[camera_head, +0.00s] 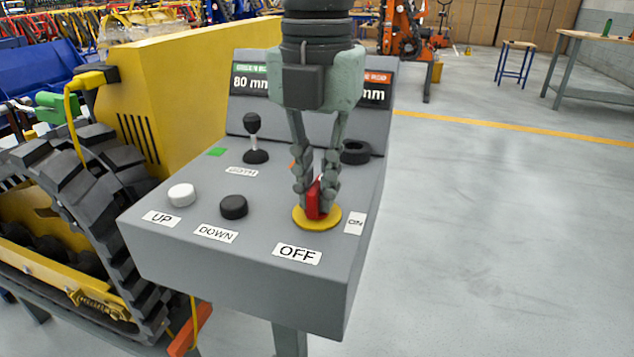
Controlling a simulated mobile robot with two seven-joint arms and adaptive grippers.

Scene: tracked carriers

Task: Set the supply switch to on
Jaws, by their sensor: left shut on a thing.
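The supply switch is a red handle (313,201) on a yellow round plate (317,221) at the right front of a grey control panel (250,274). An "OFF" label (297,253) lies in front of it and an "ON" label (355,222) to its right. My left gripper (314,200) points down over the switch, its two fingers shut on the red handle. The fingers hide part of the handle, so I cannot tell exactly which label it points to. My right gripper is not in view.
A white UP button (182,195), a black DOWN button (233,207) and a black joystick (254,140) stand left of the switch. A yellow tracked machine (190,80) stands at the left. Open floor lies to the right.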

